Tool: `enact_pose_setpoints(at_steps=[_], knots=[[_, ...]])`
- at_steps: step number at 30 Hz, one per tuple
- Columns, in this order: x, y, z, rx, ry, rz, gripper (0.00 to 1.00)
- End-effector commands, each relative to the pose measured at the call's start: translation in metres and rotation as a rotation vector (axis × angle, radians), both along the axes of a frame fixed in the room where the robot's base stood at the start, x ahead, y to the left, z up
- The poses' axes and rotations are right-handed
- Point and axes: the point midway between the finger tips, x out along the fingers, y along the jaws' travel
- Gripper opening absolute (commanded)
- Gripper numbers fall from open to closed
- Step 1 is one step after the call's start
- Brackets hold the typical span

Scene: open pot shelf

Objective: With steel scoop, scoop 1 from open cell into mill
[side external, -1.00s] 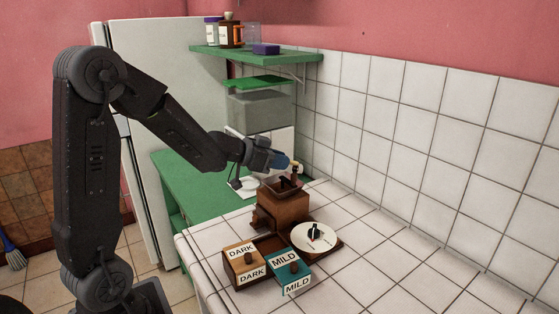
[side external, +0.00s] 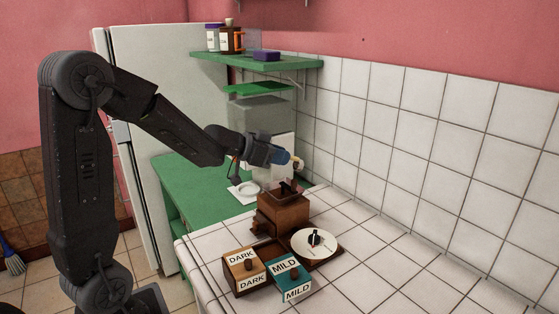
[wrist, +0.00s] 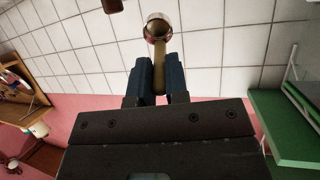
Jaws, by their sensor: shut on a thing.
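My gripper (side external: 287,158) is shut on the handle of the steel scoop (wrist: 157,27), and its blue fingers (wrist: 157,82) grip the handle from both sides. The scoop's round bowl points away from the gripper; I cannot tell what it holds. In the side view the scoop (side external: 297,163) is small, raised above the brown wooden mill (side external: 284,214) and apart from it. The mill has an open square top. In front of it are a DARK box (side external: 243,271) and a MILD box (side external: 289,279), both with knobbed tops. A dark brown recess (side external: 268,250) lies behind them, its contents unclear.
A white dial (side external: 315,243) with a black knob lies right of the boxes. The tiled counter at the right is clear.

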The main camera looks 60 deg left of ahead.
Motion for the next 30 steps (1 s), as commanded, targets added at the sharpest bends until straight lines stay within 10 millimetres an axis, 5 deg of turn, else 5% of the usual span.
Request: enact_pose_setpoints(at_steps=[14,30], knots=[[0.009,-0.008,0.009,0.017,0.027,-0.064,0.0],[0.046,-0.07,0.047,0.24,0.274,-0.598,0.0]])
